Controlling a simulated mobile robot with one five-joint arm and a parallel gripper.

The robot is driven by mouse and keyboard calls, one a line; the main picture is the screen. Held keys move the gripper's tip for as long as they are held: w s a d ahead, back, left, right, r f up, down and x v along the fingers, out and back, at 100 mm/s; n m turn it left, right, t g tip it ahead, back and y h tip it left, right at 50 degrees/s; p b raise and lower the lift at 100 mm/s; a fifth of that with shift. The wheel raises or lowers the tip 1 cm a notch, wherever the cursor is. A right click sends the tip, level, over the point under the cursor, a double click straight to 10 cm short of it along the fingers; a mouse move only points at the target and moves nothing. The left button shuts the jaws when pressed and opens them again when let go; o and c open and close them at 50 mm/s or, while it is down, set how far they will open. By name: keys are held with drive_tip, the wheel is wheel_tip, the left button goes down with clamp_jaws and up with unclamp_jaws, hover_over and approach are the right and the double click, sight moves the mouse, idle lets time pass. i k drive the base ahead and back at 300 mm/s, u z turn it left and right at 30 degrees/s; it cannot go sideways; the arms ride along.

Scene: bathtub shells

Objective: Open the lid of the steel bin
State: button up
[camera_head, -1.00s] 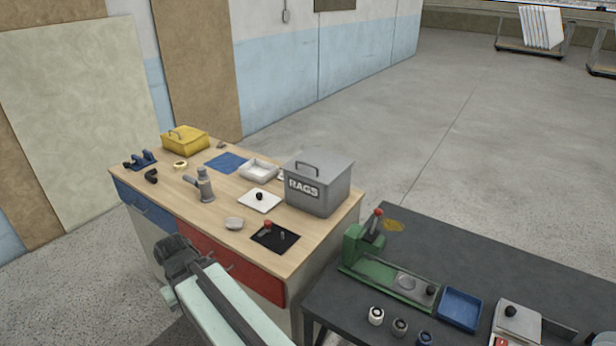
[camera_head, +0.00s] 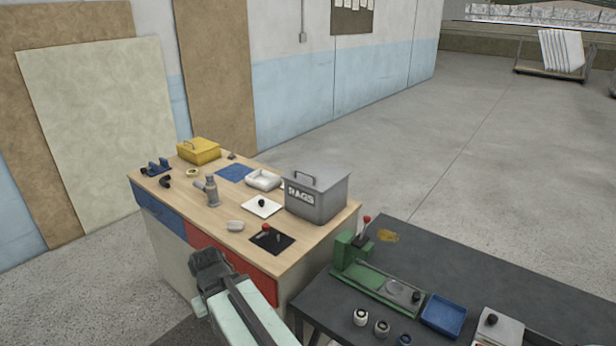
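The steel bin (camera_head: 318,199) is a grey box labelled RAGS. It stands at the right back corner of the wooden-topped workbench (camera_head: 215,221). Its lid (camera_head: 320,180) lies flat and shut, with a dark handle (camera_head: 305,178) on top. My gripper (camera_head: 208,262) is at the end of my pale arm, in front of the bench's drawer side and apart from the bin. It is seen from behind, so its fingers cannot be made out.
A dark table (camera_head: 480,270) with a green tool (camera_head: 375,280) stands close on the right.

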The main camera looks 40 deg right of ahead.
sight(321, 177)
drive_tip(key=z, duration=0.05)
drive_tip(key=i, duration=0.9)
drive_tip(key=u, duration=0.1)
